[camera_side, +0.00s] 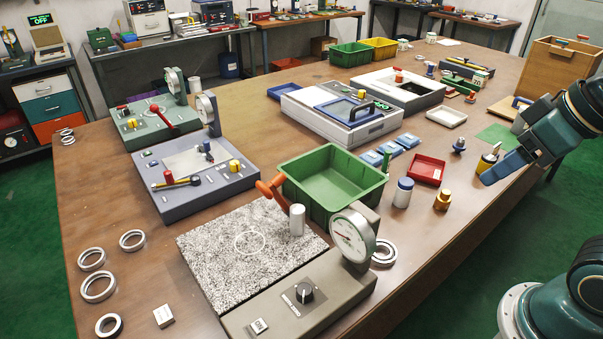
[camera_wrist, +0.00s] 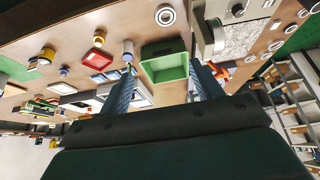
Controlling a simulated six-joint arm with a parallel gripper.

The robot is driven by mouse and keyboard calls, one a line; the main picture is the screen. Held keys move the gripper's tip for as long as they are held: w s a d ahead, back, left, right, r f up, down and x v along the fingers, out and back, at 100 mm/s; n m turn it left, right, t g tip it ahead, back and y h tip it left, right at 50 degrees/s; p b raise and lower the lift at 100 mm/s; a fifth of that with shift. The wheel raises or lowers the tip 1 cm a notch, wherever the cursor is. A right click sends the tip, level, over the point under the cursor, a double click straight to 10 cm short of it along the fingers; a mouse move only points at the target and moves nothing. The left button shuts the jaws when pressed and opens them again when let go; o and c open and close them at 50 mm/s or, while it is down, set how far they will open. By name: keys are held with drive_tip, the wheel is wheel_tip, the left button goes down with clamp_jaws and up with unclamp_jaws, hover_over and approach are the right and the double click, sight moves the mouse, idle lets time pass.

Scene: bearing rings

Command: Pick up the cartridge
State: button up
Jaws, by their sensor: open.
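No object is labelled as the cartridge, and I cannot tell for certain which one it is. Upright candidates in the side view are a white bottle with a blue cap (camera_side: 402,194), a brass-coloured fitting (camera_side: 442,201), a yellow and dark can (camera_side: 485,164) and a silver cylinder (camera_side: 297,221) on the speckled plate. The white bottle also shows in the wrist view (camera_wrist: 128,50). My gripper (camera_side: 500,153) is above the table's right side, close to the yellow can in the picture. Its blue fingers are apart and empty, also in the wrist view (camera_wrist: 163,70).
A green bin (camera_side: 333,182), a red tray (camera_side: 427,170) and a dial gauge (camera_side: 352,238) stand mid-table. Bearing rings (camera_side: 98,287) lie at the front left, and another ring (camera_side: 384,253) lies beside the gauge. Instruments crowd the back. The front right tabletop is fairly clear.

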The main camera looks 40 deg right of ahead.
drive_tip(key=m+g, duration=0.6)
drive_tip(key=m, duration=1.2)
hover_over(404, 191)
drive_tip(key=w+d, duration=0.1)
drive_tip(key=d, duration=0.1)
wheel_tip(404, 191, down, 16)
drive_tip(key=shift+f, duration=4.3)
drive_tip(key=shift+f, duration=0.1)
drive_tip(key=shift+f, duration=2.5)
